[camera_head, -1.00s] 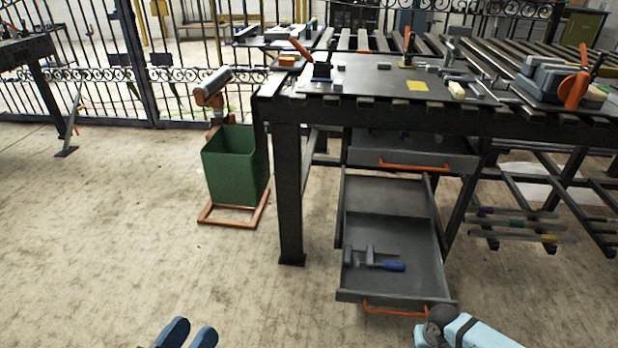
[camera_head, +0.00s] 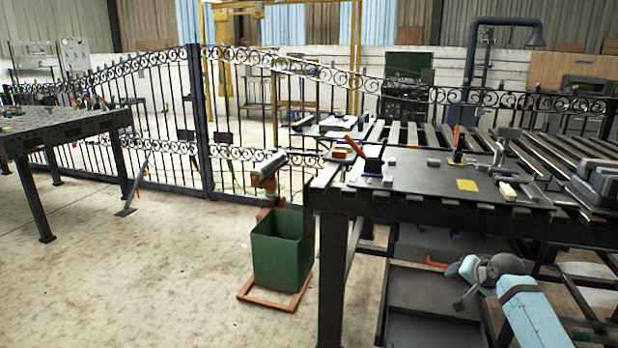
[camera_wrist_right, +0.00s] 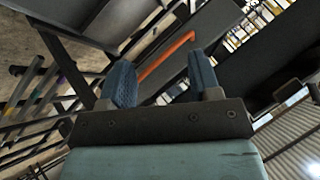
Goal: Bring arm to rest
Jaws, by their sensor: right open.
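My right arm comes in from the lower right of the head view. Its gripper (camera_head: 462,285) is near the front of the workbench, beside the open drawers and below the table top. In the right wrist view the two blue fingers of my right gripper (camera_wrist_right: 162,84) are apart with nothing held between them. An orange drawer handle (camera_wrist_right: 166,55) shows beyond the fingers, and I cannot tell how near it is. My left gripper is not in the head view.
The workbench top (camera_head: 420,180) carries clamps and small tools. An open lower drawer (camera_head: 425,325) juts out below my right gripper. A green bin (camera_head: 280,255) stands left of the bench.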

